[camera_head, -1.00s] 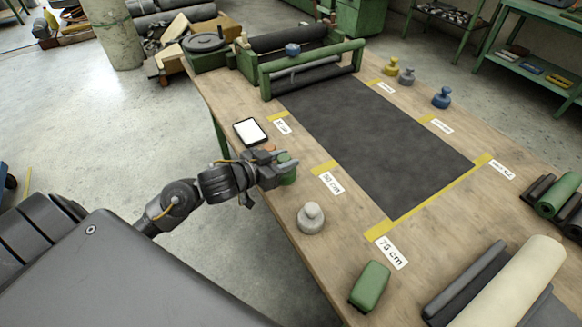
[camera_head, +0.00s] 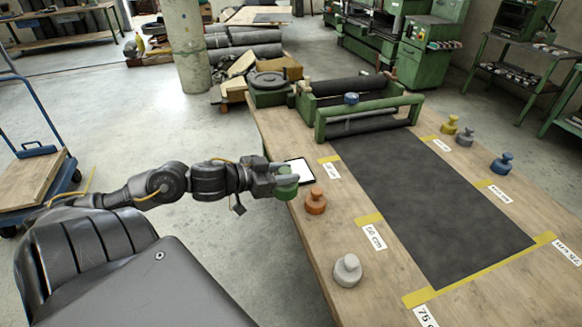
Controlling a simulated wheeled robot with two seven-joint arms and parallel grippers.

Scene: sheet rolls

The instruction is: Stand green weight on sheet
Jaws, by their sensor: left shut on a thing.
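The green weight (camera_head: 286,188) is between the fingers of my left gripper (camera_head: 286,176), at the left edge of the table, beside the tablet. My left gripper is shut on it; the fingers cover its upper part. I cannot tell whether its base touches the table. The dark grey sheet (camera_head: 430,200) lies flat on the table, running out from the green roller frame (camera_head: 368,115). The sheet is to the right of my left gripper, with nothing standing on it. My right gripper is not in view.
Yellow (camera_head: 449,125), grey (camera_head: 465,138) and blue (camera_head: 502,163) weights stand beyond the sheet. A tablet (camera_head: 298,172) lies behind the gripper. Yellow tape marks border the sheet.

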